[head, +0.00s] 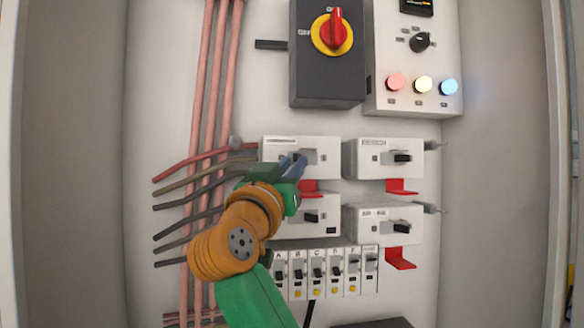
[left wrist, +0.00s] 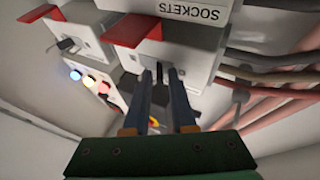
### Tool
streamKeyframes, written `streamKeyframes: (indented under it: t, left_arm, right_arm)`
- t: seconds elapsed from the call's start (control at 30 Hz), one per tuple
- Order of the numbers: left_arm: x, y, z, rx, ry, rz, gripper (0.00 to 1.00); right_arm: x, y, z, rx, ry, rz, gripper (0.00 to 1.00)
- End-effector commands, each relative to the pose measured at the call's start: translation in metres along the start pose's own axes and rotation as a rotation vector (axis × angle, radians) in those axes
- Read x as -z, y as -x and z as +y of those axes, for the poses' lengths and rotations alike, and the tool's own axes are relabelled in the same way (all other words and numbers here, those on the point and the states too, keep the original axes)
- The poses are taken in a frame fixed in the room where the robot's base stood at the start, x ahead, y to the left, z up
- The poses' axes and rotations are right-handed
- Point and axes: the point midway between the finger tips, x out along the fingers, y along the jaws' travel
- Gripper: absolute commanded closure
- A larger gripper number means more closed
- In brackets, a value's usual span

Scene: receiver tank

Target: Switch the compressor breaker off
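The upper left breaker (head: 322,143) is a white box with a dark toggle handle; its label is too small to read in the head view. My left gripper (head: 295,167) is in front of it, its fingers at the handle and hiding part of it. In the left wrist view, which is upside down, the two fingers (left wrist: 160,78) stand apart on either side of the dark handle; I cannot tell whether they touch it. A red tab (head: 309,187) hangs under this breaker. My right gripper is not in view.
A breaker labelled SOCKETS (left wrist: 205,17) sits just below. Two more breakers (head: 375,147) (head: 378,215) are on the right. Small breakers (head: 317,281) line the bottom. A red rotary switch (head: 337,32) and lamp panel (head: 415,104) are above. Cables and pipes (head: 216,110) run left.

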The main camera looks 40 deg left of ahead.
Motion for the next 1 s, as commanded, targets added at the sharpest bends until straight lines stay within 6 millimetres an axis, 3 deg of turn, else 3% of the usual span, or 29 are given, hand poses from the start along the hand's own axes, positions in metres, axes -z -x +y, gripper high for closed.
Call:
streamKeyframes:
  t: [0.23,0.4,0.6,1.0]
  left_arm:
    - [-0.002,0.007,0.0,0.001,0.0,0.003,0.76]
    - [-0.005,0.045,-0.001,0.002,-0.001,0.008,0.76]
    - [-0.001,0.071,-0.001,0.001,0.0,0.003,0.76]
    - [0.001,0.072,-0.001,0.001,0.0,0.002,0.76]
  right_arm:
    - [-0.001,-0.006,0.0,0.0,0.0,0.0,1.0]
    - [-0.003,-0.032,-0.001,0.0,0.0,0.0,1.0]
    - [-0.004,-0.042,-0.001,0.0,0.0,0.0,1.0]
    - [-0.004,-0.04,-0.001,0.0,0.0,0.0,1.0]
